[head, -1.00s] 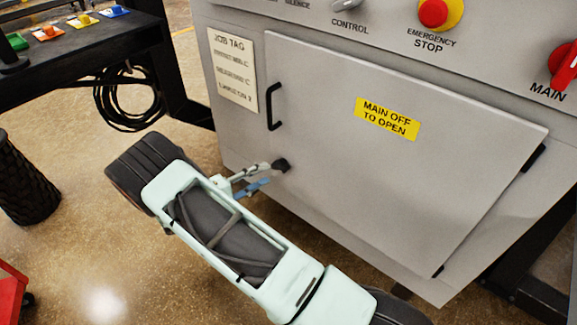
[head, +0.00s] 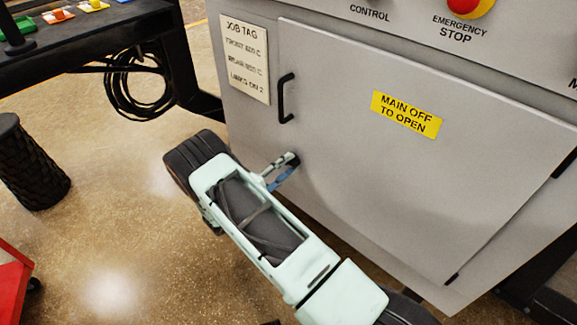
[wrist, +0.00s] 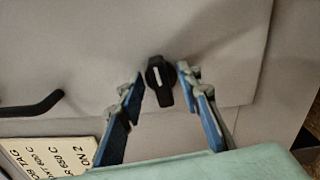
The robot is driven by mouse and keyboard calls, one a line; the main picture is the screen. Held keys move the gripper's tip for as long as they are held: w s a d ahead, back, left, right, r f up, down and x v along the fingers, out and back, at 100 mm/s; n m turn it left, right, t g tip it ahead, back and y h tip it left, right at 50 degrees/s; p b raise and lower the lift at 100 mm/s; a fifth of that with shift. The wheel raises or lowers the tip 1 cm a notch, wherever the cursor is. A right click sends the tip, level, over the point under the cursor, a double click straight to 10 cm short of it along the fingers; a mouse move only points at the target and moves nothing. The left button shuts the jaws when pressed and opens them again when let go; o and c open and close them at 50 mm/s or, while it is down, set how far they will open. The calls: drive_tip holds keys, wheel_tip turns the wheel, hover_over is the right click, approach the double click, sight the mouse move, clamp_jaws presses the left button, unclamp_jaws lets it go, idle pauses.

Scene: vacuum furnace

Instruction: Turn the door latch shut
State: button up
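The door latch is a small black knob (wrist: 160,78) on the grey furnace door (head: 400,165). In the wrist view its bar points down, tilted slightly right. In the head view the latch (head: 293,159) is partly covered by my gripper. My gripper (wrist: 161,88) is open, with one blue-padded finger on each side of the latch and a visible gap on both sides. My gripper also shows in the head view (head: 284,172), close to the door's left edge. The door looks closed in its frame.
A black door handle (head: 286,98) stands out above the latch. A job tag plate (head: 245,58) is left of it, and a yellow label (head: 406,114) is on the door.

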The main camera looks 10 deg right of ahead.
drive_tip(key=shift+w+d, duration=0.25)
drive_tip(key=shift+d, duration=0.05)
drive_tip(key=shift+c, duration=0.4)
clamp_jaws()
